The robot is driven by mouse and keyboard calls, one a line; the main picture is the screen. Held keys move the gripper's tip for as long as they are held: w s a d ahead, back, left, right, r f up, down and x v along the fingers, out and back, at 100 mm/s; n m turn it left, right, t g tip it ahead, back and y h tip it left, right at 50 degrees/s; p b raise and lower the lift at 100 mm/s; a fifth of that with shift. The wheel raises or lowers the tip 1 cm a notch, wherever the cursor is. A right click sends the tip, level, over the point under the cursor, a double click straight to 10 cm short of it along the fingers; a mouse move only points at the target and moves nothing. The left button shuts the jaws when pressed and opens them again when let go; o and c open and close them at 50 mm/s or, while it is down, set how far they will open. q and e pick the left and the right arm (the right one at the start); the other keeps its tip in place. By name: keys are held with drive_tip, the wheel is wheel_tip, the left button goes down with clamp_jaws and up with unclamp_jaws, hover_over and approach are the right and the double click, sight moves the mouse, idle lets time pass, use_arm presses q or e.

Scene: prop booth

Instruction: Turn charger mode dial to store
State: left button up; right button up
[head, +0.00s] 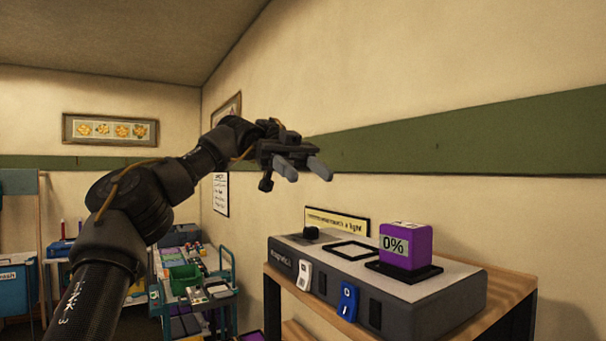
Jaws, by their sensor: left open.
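The charger (345,272) is a long grey box with a light top, standing on a wooden-topped stand. A small black knob (311,233), which looks like the dial, sits at the far left of its top. Its pointer and any mode marks are too small to read. A purple block marked 0% (405,246) sits on a black pad at the right of the top. My left gripper (308,176) is open and empty, in the air above and slightly left of the knob, with clear space between them. My right gripper is not in view.
A white rocker switch (304,275) and a blue switch (347,301) are on the charger's front. A yellow sign (338,222) stands behind it. A teal cart (190,285) with boxes is at the lower left. The wall runs close behind the stand.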

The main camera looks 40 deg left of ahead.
use_arm(q)
drive_tip(key=s+d+r+b, duration=0.2)
drive_tip(key=s+d, duration=0.1)
drive_tip(key=s, duration=0.1)
drive_tip(key=shift+s+d+r, duration=0.15)
drive_tip(key=shift+d+r, duration=0.05)
drive_tip(key=shift+r, duration=0.05)
idle(0.4)
